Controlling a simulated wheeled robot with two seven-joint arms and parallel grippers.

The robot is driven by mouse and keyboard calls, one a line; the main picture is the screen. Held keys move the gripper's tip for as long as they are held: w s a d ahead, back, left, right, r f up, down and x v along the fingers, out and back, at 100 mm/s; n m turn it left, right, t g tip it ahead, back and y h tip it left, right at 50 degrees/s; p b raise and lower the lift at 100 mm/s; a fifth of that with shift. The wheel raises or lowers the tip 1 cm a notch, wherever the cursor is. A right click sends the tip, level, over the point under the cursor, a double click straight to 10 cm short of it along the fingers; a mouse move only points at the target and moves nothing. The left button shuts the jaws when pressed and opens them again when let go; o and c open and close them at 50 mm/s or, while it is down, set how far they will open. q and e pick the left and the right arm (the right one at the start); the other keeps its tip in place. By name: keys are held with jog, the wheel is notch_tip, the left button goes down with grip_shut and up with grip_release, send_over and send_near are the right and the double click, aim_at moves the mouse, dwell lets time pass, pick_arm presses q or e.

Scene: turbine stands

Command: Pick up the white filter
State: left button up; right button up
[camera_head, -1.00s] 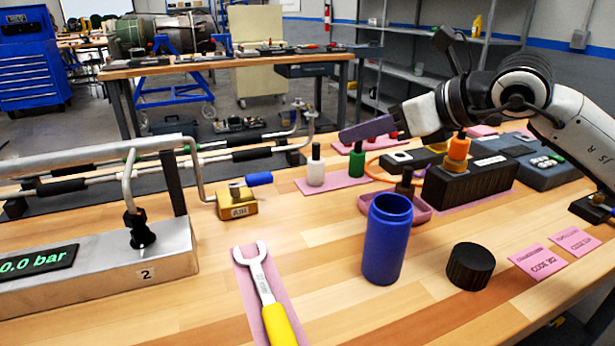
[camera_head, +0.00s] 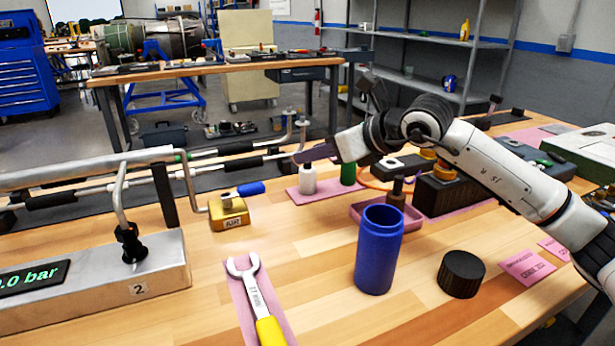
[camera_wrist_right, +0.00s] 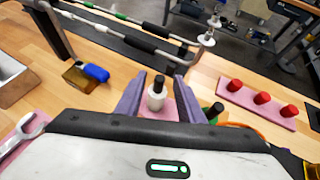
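The white filter (camera_head: 307,179), a small white cylinder with a dark stem on top, stands upright at the left end of a pink mat (camera_head: 326,190). In the right wrist view the white filter (camera_wrist_right: 156,97) shows between the two purple fingers. My right gripper (camera_head: 314,151) is at the filter's upper part, and its finger hides some of the dark stem. The right gripper (camera_wrist_right: 160,78) is open, with a gap to the filter on both sides. A green filter (camera_head: 348,174) stands just right of the white one. My left gripper is not in view.
A blue cup (camera_head: 379,250), a black cap (camera_head: 461,274) and a wrench (camera_head: 255,295) occupy the front. A yellow block with a blue handle (camera_head: 229,212) stands left of the mat. Red pieces (camera_wrist_right: 262,98) sit on another pink mat. Bare wood lies before the mat.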

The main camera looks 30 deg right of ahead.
jog(key=shift+c, duration=0.5)
grip_shut()
